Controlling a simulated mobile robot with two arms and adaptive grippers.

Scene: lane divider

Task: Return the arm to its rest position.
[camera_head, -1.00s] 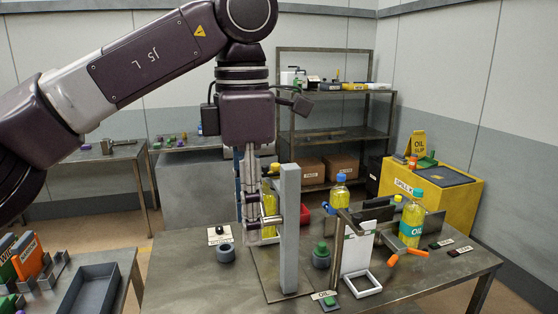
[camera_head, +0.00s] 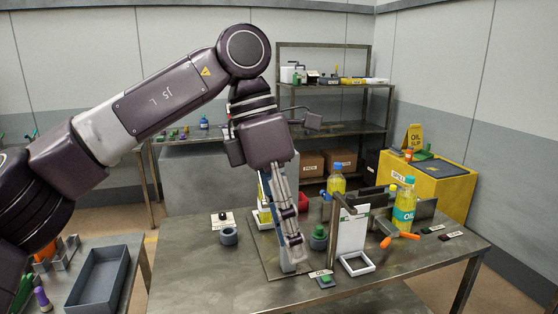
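My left arm comes in from the left, and my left gripper (camera_head: 293,243) points down over the table (camera_head: 200,285). It is in front of the upright grey post (camera_head: 269,215) and hides much of it. The fingers show nearly edge-on, so I cannot tell whether they are open or shut, or whether they touch the post. My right gripper is not in view.
A blue-capped yellow bottle (camera_head: 337,182), a white framed stand (camera_head: 354,240), an oil bottle (camera_head: 404,205) and an orange-handled item (camera_head: 403,237) are on the table's right side. A grey tray (camera_head: 98,280) is on the left table.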

